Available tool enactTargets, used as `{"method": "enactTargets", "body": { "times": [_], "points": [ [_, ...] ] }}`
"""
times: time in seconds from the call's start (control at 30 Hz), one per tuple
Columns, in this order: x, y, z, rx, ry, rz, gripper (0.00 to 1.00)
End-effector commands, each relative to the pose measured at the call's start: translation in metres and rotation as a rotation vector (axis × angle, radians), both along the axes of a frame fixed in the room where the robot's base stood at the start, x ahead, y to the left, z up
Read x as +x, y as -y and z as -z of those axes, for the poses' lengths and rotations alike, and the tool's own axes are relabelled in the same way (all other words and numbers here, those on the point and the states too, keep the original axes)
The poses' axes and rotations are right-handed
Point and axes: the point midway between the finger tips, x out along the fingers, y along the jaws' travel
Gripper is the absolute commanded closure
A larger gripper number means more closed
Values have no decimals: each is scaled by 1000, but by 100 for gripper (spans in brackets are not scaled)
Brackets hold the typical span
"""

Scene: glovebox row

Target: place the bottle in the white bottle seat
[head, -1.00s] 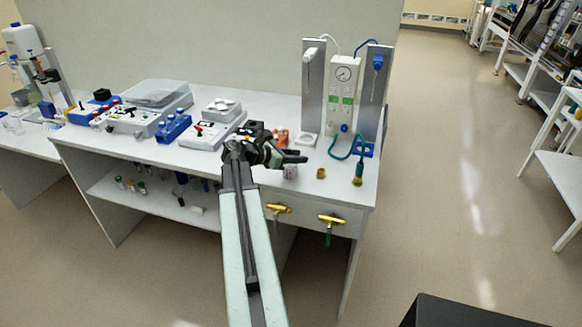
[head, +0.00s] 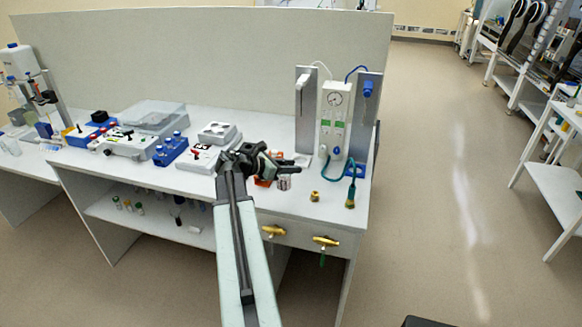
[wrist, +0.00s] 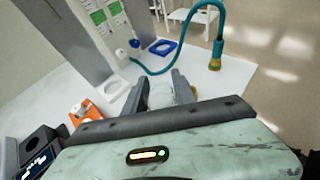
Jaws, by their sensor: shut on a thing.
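My gripper (head: 290,168) is shut on the bottle (head: 284,183), which hangs below the jaws near the front of the bench. In the wrist view the jaws (wrist: 160,88) show with a pale part of the bottle (wrist: 162,97) between them; most of it is hidden by the gripper. The white bottle seat (wrist: 113,88) is a flat piece with a round ring, lying left of the jaws in the wrist view. In the head view the seat (head: 302,160) is just behind my gripper and partly covered. I cannot tell the bottle's exact height above the bench.
A blue seat (wrist: 163,47) lies by the gauge panel (head: 334,115). A teal hose with a brass end (head: 350,196) and a brass fitting (head: 315,196) are to the right. An orange item (wrist: 85,110) is close to the white seat. Grey upright plates (head: 305,110) stand behind.

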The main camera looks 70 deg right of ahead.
Motion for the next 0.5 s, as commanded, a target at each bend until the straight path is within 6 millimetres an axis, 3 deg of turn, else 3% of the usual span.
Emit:
{"method": "enactTargets", "body": {
  "times": [0.03,0.2,0.5],
  "points": [
    [0,0,-13,0,0,0,100],
    [0,0,-30,0,0,0,100],
    [0,0,-39,0,0,0,100]
  ]
}}
